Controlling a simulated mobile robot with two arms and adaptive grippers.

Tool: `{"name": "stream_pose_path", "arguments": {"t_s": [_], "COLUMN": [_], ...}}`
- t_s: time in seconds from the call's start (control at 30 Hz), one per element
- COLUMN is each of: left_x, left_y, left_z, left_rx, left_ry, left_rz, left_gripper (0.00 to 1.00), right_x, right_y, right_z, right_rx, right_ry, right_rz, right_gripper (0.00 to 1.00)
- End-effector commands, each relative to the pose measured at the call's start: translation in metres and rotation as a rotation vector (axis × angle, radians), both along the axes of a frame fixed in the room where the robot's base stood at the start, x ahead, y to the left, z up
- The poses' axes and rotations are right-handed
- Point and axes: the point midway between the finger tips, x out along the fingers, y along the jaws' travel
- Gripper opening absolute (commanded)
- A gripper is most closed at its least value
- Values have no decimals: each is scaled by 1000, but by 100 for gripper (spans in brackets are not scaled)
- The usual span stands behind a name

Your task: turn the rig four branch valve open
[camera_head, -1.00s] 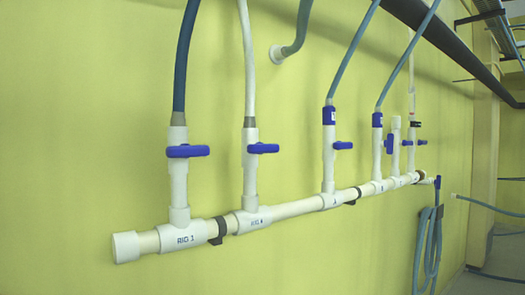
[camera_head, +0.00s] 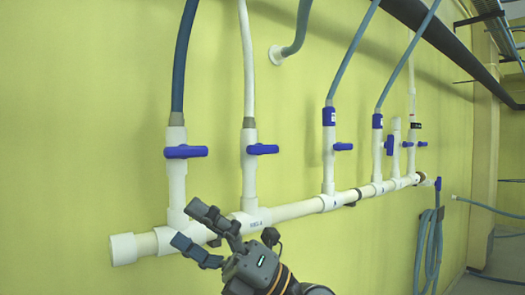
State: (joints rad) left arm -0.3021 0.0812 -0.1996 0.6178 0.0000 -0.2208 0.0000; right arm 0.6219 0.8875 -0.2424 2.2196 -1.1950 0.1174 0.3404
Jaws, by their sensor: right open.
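The white branch whose base label looks like RIG 4 (camera_head: 256,222) is second from the left on the pipe manifold. Its blue valve handle (camera_head: 262,149) sits crosswise to the upright branch, with a white hose rising above. My right gripper (camera_head: 188,229) comes in from the bottom, open and empty, with its dark fingers pointing left. It appears in front of the lower pipe, below and left of that handle and clear of it. It hides the label on the leftmost tee. My left gripper is not in view.
The leftmost branch has a blue crosswise handle (camera_head: 186,152) close by. Several more valved branches continue right along the manifold (camera_head: 297,210), which is fixed to the yellow-green wall. A coiled blue hose (camera_head: 427,250) hangs at the right. Hoses rise above the branches.

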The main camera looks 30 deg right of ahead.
Motion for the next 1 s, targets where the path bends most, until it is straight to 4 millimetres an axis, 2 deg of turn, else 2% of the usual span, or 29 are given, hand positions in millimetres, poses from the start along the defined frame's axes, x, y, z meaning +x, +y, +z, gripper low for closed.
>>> {"name": "stream_pose_path", "arguments": {"t_s": [0.03, 0.07, 0.17, 0.27, 0.3, 0.4, 0.5, 0.53, 0.63, 0.73, 0.87, 1.0], "left_x": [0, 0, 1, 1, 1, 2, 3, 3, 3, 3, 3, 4], "left_y": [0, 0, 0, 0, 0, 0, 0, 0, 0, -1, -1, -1], "left_z": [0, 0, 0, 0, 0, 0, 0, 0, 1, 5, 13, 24], "left_rx": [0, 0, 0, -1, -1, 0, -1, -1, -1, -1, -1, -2], "left_ry": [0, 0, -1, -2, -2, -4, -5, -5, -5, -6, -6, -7], "left_rz": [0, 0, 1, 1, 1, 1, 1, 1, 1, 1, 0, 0], "left_gripper": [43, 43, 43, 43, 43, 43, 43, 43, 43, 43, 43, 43], "right_x": [-3, -2, 8, 18, 19, 12, 1, -2, -5, 2, 24, 55], "right_y": [2, 2, -23, -77, -101, -159, -201, -210, -226, -229, -226, -223], "right_z": [13, 16, 26, 45, 54, 76, 92, 95, 100, 102, 103, 104], "right_rx": [-179, -287, -609, -844, -908, -1009, -1050, -1055, -1064, -1066, -1067, -1066], "right_ry": [-75, -106, -154, -136, -113, -44, 19, 34, 65, 74, 72, 72], "right_rz": [-52, -91, -275, -512, -606, -817, -963, -992, -1049, -1057, -1053, -1051], "right_gripper": [100, 100, 100, 100, 100, 100, 100, 100, 100, 100, 100, 100]}}
